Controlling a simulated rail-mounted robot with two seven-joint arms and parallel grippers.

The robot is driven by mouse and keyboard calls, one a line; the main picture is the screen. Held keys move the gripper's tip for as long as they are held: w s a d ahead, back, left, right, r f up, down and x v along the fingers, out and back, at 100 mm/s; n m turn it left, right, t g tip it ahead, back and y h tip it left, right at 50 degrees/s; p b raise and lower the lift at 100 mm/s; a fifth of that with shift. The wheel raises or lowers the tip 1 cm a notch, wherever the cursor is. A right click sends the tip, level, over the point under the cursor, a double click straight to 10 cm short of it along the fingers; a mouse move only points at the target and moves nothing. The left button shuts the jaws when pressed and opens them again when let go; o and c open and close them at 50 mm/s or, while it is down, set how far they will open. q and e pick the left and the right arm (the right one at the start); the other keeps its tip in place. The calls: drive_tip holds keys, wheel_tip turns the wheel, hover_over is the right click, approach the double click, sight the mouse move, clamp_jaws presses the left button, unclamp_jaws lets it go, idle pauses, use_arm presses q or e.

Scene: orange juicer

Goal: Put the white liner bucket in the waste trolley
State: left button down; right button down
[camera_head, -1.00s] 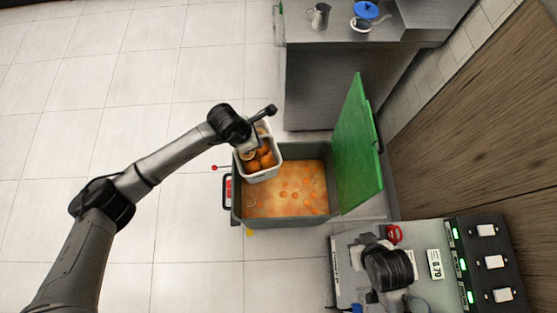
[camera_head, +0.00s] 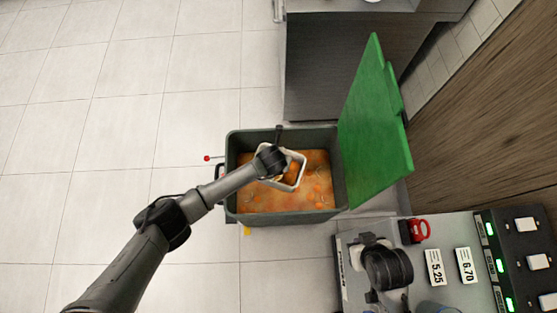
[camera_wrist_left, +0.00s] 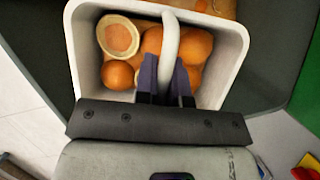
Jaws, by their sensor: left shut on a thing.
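The white liner bucket (camera_head: 299,172) is inside the outline of the waste trolley's opening in the head view; its height there is hard to tell. It holds orange halves and peels, clear in the left wrist view, where the bucket (camera_wrist_left: 240,45) fills the middle. My left gripper (camera_wrist_left: 167,85) is shut on the bucket's white handle. In the head view the left gripper (camera_head: 272,160) covers the bucket's left side. The waste trolley (camera_head: 232,150) is a grey-green bin with orange waste inside. Its green lid (camera_head: 375,130) stands open on the right. My right gripper's fingertips are not clear.
A grey metal cabinet (camera_head: 325,70) stands behind the trolley. A counter with price tags (camera_head: 434,267) and a red-handled item (camera_head: 420,230) is at lower right, with my right arm over it. Tiled floor is free on the left.

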use_arm(q)
drive_tip(key=shift+f+b, duration=1)
drive_tip(key=shift+f, duration=2.5)
